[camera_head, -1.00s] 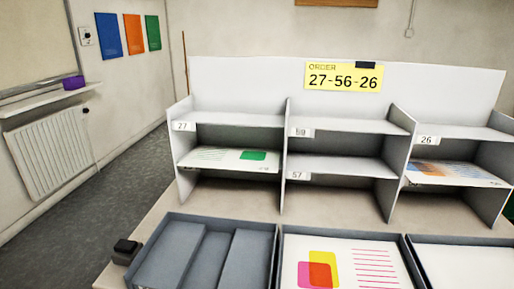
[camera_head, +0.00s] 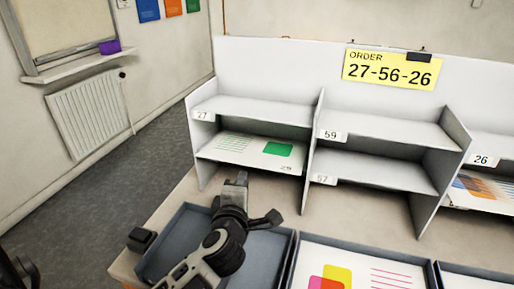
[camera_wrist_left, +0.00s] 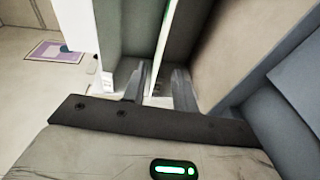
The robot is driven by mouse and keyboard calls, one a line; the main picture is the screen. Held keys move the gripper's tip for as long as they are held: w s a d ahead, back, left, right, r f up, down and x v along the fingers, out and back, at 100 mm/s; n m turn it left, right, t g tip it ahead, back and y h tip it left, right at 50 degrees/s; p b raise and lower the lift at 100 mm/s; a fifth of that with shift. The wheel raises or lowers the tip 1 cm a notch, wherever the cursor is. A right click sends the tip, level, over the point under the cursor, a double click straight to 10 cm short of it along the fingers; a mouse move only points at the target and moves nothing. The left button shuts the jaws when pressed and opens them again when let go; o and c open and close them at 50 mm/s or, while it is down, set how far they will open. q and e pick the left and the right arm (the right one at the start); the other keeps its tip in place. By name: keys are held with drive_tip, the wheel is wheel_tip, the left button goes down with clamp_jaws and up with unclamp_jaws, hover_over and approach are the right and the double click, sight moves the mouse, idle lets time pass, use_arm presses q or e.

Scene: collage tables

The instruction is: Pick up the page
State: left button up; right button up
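A white page (camera_head: 235,147) with grey lines and a green block lies on the middle shelf of the left column, under the tag 27. A page with an orange and blue print (camera_head: 482,190) lies in the right column below the tag 26. My left gripper (camera_head: 238,183) is just in front of and below the left page's front edge, pointing at the shelves. In the left wrist view its two fingers (camera_wrist_left: 159,87) are apart, and a thin white edge with green shows between them in the picture. I cannot tell whether it touches. My right gripper is not in view.
A yellow sign (camera_head: 390,70) reads ORDER 27-56-26. The white shelf unit (camera_head: 385,135) has upright dividers close to my left gripper. Trays stand in front, one holding a page with coloured squares (camera_head: 350,268). A small black box (camera_head: 141,240) sits at the table's left edge.

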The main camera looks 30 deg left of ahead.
use_arm(q)
drive_tip(key=x, duration=1)
drive_tip(key=shift+w+d+f+b, duration=0.2)
drive_tip(key=shift+w+f+b, duration=0.15)
clamp_jaws()
